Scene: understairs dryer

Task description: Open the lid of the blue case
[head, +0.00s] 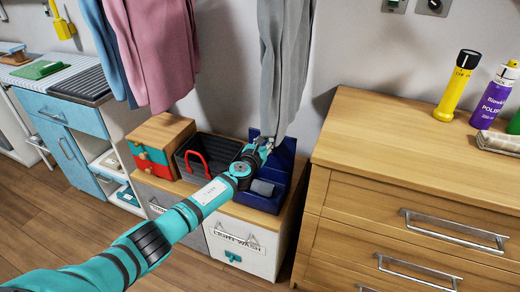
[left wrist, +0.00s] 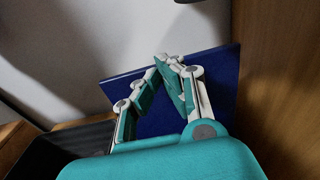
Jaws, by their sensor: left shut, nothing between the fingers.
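The blue case (head: 282,172) stands on the low cabinet's top, between the black basket and the wooden dresser. Its lid is up at the back, near the wall, and a grey item (head: 262,187) shows inside. The lid also fills the middle of the left wrist view as a blue panel (left wrist: 215,75). My left gripper (head: 266,143) is over the case at the raised lid, its fingertips close together and empty. In the left wrist view the fingers (left wrist: 170,62) are in front of the lid; I cannot tell whether they touch it. My right gripper is not in view.
A black basket (head: 222,150) with a red handle and a small wooden drawer box (head: 158,135) stand left of the case. Grey cloth (head: 285,60) hangs just above my gripper. The wooden dresser (head: 400,140) rises close on the right.

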